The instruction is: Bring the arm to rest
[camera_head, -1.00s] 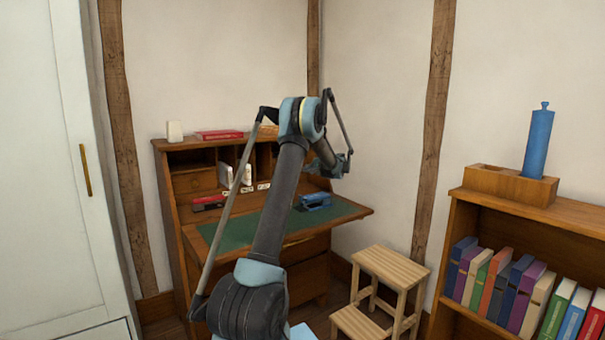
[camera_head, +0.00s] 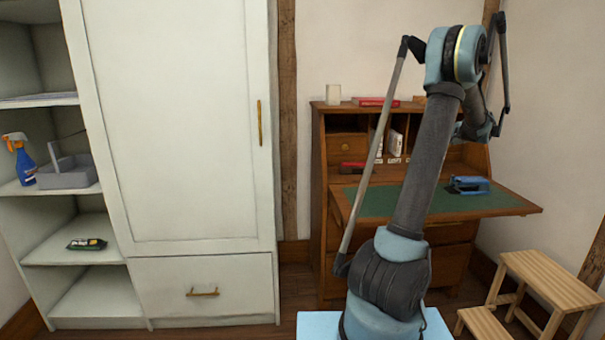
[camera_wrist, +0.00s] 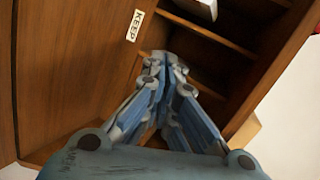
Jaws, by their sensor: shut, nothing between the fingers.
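My gripper (camera_wrist: 168,75) shows in the wrist view, its blue fingers closed together at the tips with nothing between them. It points toward the wooden pigeonholes of the desk, beside a "KEEP" label (camera_wrist: 135,24). I cannot tell the exact distance to the wood. In the head view my arm rises at right of centre and bends over in front of the desk (camera_head: 318,190); the gripper's fingertips are not clear there.
The desk's green writing surface (camera_head: 400,201) holds a blue stapler-like object (camera_head: 468,185). A wooden step stool (camera_head: 545,283) stands at lower right. A white wardrobe (camera_head: 180,130) and open shelves (camera_head: 75,240) are at left. Some floor shows between wardrobe and desk.

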